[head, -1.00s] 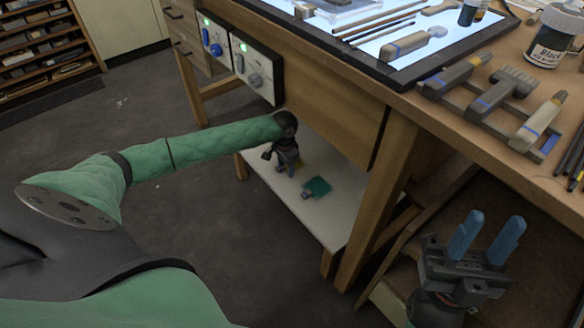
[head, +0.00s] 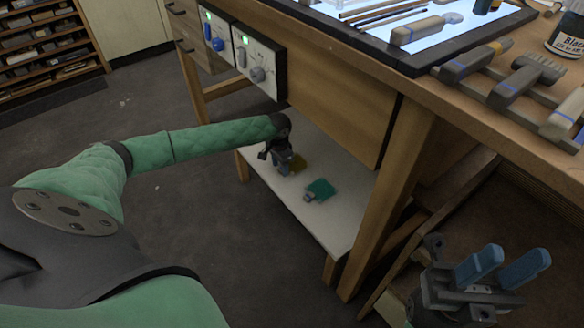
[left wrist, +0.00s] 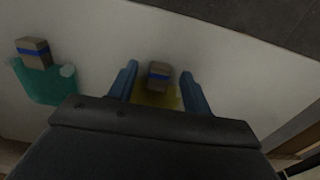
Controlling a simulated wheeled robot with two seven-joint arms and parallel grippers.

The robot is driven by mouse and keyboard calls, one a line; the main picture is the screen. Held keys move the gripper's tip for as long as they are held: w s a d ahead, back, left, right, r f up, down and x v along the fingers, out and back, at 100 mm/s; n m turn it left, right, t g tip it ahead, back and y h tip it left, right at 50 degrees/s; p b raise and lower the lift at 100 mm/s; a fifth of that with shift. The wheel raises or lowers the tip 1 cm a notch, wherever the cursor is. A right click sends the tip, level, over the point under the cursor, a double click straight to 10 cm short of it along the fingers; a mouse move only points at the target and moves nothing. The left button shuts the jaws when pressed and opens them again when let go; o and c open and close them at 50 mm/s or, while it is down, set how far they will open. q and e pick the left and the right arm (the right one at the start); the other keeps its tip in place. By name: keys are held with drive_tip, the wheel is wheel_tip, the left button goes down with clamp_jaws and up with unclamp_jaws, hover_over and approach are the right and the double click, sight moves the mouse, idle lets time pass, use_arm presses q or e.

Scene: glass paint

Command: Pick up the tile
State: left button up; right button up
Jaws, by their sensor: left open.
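A yellow glass tile (head: 299,163) lies on the white lower shelf, partly hidden by my left gripper (head: 283,170). The left wrist view shows the yellow tile (left wrist: 155,98) with a grey block with a blue band (left wrist: 159,72) at it. My left gripper (left wrist: 158,82) is open, one blue finger on each side of the block. I cannot tell whether the fingers touch it. A teal tile (head: 321,188) with a similar block (left wrist: 33,52) lies on the shelf to the right in the head view. My right gripper (head: 505,264) is open and empty at the lower right.
The white shelf (head: 325,221) is under the wooden workbench, with a table leg (head: 385,200) at its right. A control box (head: 259,64) hangs above my left arm. Tools and a light panel lie on the bench top. The shelf is bare around the tiles.

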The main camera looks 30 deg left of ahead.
use_arm(q)
drive_tip(key=shift+f, duration=0.55)
drive_tip(key=shift+c, duration=0.4)
clamp_jaws()
drive_tip(key=shift+r, duration=0.1)
